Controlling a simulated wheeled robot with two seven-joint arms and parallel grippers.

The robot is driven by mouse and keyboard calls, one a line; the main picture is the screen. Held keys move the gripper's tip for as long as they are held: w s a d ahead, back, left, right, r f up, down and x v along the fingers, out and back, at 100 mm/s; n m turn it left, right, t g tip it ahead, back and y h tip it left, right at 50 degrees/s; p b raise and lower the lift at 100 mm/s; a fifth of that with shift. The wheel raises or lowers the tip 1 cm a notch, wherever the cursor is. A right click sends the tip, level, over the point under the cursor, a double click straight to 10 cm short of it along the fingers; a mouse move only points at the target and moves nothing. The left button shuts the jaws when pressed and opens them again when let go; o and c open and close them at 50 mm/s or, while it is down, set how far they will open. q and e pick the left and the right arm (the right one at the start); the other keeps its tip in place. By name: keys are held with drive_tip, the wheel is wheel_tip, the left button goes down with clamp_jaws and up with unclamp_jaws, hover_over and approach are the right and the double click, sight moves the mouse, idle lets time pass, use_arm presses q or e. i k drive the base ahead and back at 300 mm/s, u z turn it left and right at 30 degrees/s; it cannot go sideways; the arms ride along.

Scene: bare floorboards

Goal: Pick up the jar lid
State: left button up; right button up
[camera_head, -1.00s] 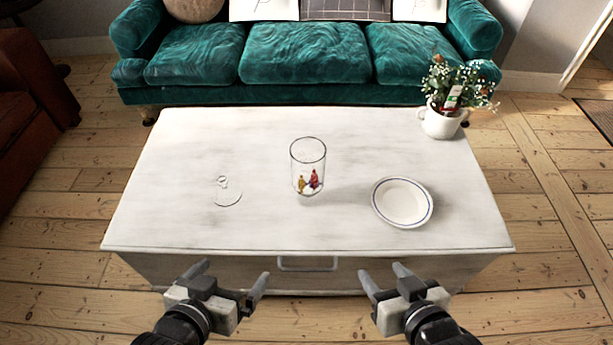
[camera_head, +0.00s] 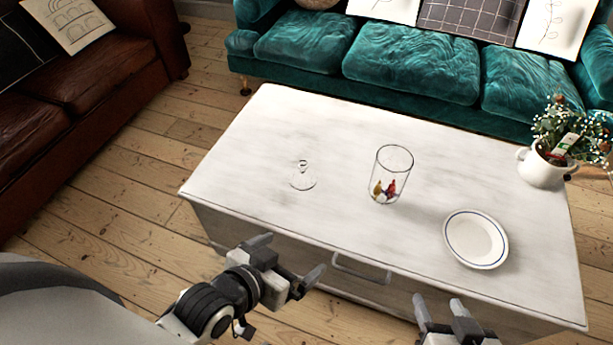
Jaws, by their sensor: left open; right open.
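The clear glass jar lid (camera_head: 302,182) lies on the left part of the white table (camera_head: 262,126), with its small knob upward. The clear glass jar (camera_head: 392,166) stands upright and uncovered to its right, with small colourful items at its bottom. My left gripper (camera_head: 293,262) is open and empty in front of the table's near edge, below the lid in the picture. My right gripper (camera_head: 441,310) is open at the bottom edge, in front of the table and right of the left one. It is partly cut off by the frame.
A potted plant in a white pot (camera_head: 541,168) stands at the far right corner. A drawer handle (camera_head: 361,270) is on the table's front. The tabletop around the lid is clear.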

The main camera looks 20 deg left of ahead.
sight(303, 178)
drive_tip(key=z, duration=3.15)
drive_tip(key=k, duration=1.45)
drive_tip(key=u, duration=1.95)
drive_tip(key=i, duration=0.5)
drive_tip(key=z, duration=0.05)
